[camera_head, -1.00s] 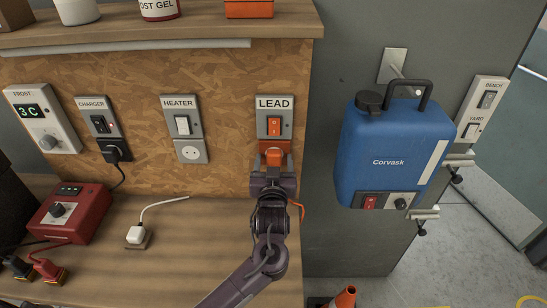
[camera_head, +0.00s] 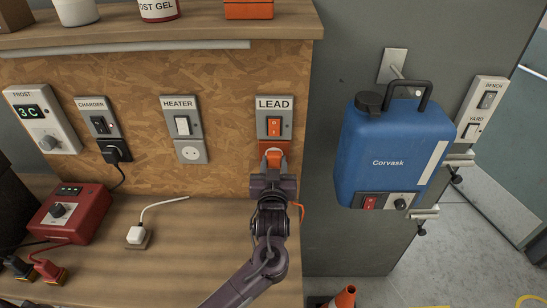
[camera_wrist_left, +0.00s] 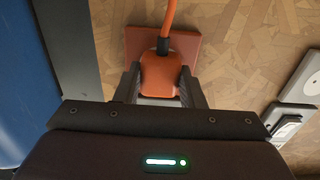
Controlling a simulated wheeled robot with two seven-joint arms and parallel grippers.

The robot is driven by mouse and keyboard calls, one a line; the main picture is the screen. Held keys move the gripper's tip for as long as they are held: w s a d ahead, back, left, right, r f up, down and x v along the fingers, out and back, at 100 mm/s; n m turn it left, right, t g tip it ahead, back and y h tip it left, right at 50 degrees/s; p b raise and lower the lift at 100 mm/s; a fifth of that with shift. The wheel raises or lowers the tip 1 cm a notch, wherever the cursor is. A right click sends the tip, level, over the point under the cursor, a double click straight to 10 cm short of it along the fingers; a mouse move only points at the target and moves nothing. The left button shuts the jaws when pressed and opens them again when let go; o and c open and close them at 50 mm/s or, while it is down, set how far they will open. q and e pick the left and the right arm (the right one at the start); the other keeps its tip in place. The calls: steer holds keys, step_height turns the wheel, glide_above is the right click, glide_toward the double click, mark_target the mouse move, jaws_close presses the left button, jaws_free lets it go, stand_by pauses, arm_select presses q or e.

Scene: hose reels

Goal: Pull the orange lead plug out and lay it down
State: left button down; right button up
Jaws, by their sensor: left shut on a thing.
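The orange lead plug (camera_head: 273,160) is at the orange socket (camera_head: 287,147) under the LEAD switch (camera_head: 274,126) on the chipboard wall. My left gripper (camera_head: 273,169) is shut on the plug, coming from below and in front. In the left wrist view the orange plug (camera_wrist_left: 160,73) sits between the two fingers, with its orange cord (camera_wrist_left: 170,18) running up and the socket plate (camera_wrist_left: 189,47) behind it. Whether its pins are still in the socket is hidden. My right gripper is not in view.
The wooden bench top (camera_head: 190,240) below has free room. A blue canister (camera_head: 390,155) hangs to the right. A shelf (camera_head: 180,38) runs above.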

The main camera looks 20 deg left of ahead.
mark_target(274, 163)
arm_select(q)
steer(key=shift+p+v, duration=1.2)
steer(key=shift+v, duration=1.6)
steer(key=shift+r, duration=0.15)
